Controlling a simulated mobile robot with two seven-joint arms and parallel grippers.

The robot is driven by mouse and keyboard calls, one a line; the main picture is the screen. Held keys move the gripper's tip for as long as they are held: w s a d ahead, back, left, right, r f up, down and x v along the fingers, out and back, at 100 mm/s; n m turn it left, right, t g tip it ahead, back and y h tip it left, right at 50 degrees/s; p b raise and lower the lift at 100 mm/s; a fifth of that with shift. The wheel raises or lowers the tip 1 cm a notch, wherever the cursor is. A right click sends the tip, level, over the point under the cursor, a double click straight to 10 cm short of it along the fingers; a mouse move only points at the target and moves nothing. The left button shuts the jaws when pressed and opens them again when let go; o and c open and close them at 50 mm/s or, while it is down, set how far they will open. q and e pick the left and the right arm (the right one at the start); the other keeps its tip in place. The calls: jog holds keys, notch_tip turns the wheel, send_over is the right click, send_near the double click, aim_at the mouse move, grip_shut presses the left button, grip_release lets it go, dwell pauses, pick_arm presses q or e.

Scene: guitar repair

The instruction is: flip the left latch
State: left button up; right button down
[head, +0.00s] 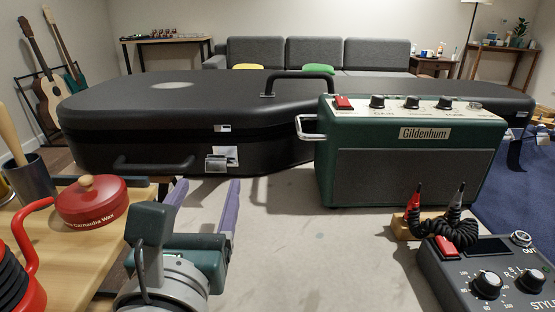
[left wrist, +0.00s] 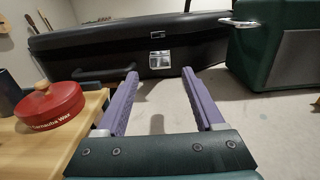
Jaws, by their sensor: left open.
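A large black guitar case (head: 130,110) lies with its lid down, lengthwise across the view. Its silver left latch (head: 217,162) is on the front side, with a small catch plate (head: 222,128) above it on the lid. The latch plate hangs below that catch, apart from it. The left wrist view shows the latch (left wrist: 160,60) straight ahead, beyond and between the fingertips. My left gripper (head: 208,183) is open and empty, its purple fingers pointing at the case just below the latch. The fingers also show in the left wrist view (left wrist: 160,73). My right gripper is out of view.
A green amplifier (head: 412,155) stands right of the latch, in front of the case. A wooden bench with a red wax tin (head: 92,201) is at the left. A black case handle (head: 153,166) sticks out left of the latch.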

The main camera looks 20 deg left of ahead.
aim_at(215, 168)
pick_arm(q)
jog(key=b+x, duration=0.1)
jog(key=x, duration=0.5)
jog(key=shift+w+a, duration=0.1)
jog(key=shift+w, duration=0.25)
jog(key=shift+c, duration=0.2)
grip_shut()
dwell(0.8)
